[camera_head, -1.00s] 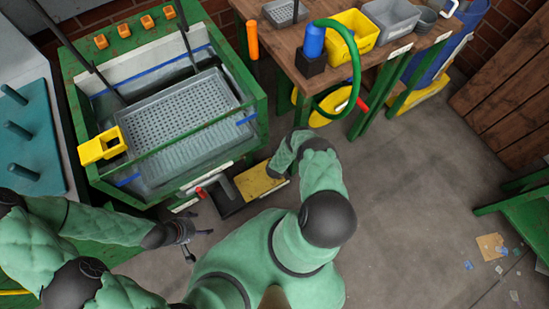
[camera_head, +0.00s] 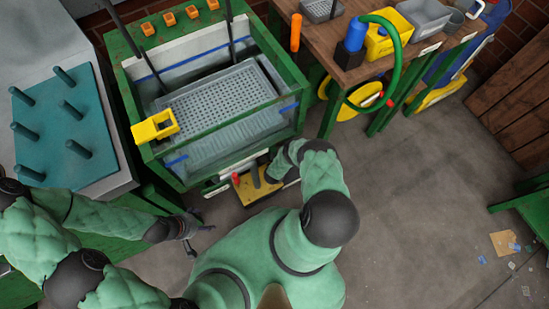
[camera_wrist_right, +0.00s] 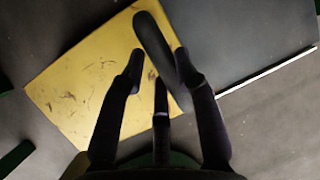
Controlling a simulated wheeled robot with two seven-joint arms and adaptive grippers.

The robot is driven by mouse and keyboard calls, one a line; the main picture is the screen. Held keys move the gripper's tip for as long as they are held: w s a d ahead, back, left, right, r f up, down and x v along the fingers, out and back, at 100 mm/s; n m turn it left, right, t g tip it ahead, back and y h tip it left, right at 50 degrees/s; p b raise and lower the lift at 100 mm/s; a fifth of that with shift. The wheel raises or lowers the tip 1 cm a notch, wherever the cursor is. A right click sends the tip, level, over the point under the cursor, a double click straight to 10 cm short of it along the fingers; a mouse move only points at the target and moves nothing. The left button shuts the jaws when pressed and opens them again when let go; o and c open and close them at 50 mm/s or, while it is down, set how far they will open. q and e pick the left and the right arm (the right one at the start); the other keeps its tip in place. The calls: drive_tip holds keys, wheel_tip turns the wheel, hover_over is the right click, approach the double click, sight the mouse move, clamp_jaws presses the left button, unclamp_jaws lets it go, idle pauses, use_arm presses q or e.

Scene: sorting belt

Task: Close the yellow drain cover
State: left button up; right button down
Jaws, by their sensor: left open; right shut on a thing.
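The yellow drain cover (camera_head: 246,193) lies low at the floor in front of the green tank frame, worn and scuffed. It also fills the left-middle of the right wrist view (camera_wrist_right: 82,78). A dark bar-like handle (camera_wrist_right: 150,38) stands over the cover and runs between the fingers of my right gripper (camera_wrist_right: 159,62), which is shut on it. In the head view, my right arm hides most of that gripper and the cover's right part. My left gripper (camera_head: 190,231) is open and empty, left of the cover above the floor.
A green-framed tank (camera_head: 215,140) with a grey perforated tray stands just behind the cover. A small red part (camera_head: 236,179) is at the cover's far edge. A wooden bench (camera_head: 350,68) stands back right. The floor (camera_head: 410,200) to the right is largely clear.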

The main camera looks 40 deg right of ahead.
drive_tip(key=shift+a, duration=0.35)
drive_tip(key=c, duration=0.9)
unclamp_jaws()
drive_tip(key=shift+r, duration=0.1)
drive_tip(key=shift+s+r, duration=0.15)
drive_tip(key=shift+r, duration=0.35)
drive_tip(key=v, duration=1)
drive_tip(key=shift+s+a+r, duration=0.2)
drive_tip(key=shift+r, duration=0.1)
